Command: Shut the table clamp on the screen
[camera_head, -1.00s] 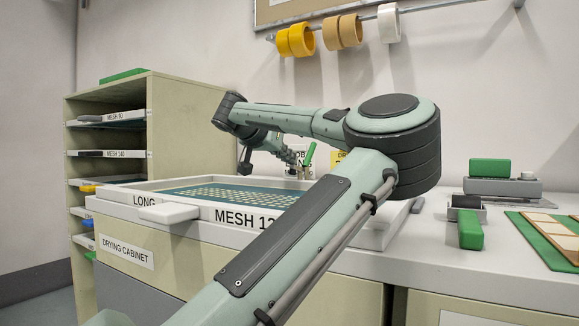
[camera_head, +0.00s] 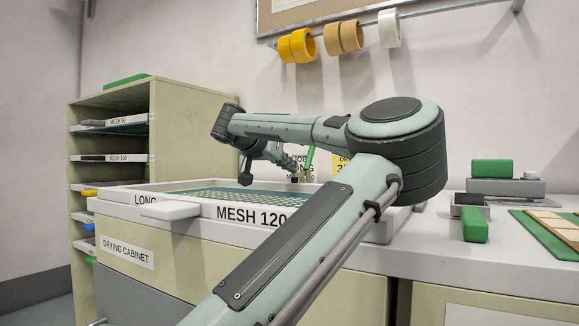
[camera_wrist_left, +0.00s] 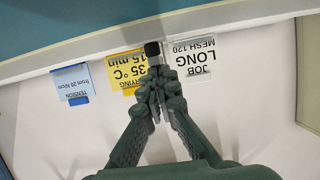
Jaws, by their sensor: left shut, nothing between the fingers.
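The screen (camera_head: 249,213) is a white frame with teal mesh, marked LONG and MESH 120, lying on the drying cabinet. A narrow green upright piece (camera_head: 309,159), perhaps the clamp's handle, shows at the screen's back edge; the rest of the clamp is hidden or too small to tell. My left arm crosses over the screen from the front. My left gripper (camera_head: 294,176) is shut and empty beside the green piece. In the left wrist view its closed fingers (camera_wrist_left: 154,88) point at a small black piece (camera_wrist_left: 153,48) by the screen's pale frame edge; I cannot tell whether they touch.
Cards on the wall side read TENSION (camera_wrist_left: 73,84), DRYING (camera_wrist_left: 127,71) and JOB (camera_wrist_left: 195,60). A shelf rack (camera_head: 160,110) of screens stands at left. Tape rolls (camera_head: 345,35) hang above. A green-handled tool (camera_head: 474,224) and a green mat (camera_head: 545,236) lie at right.

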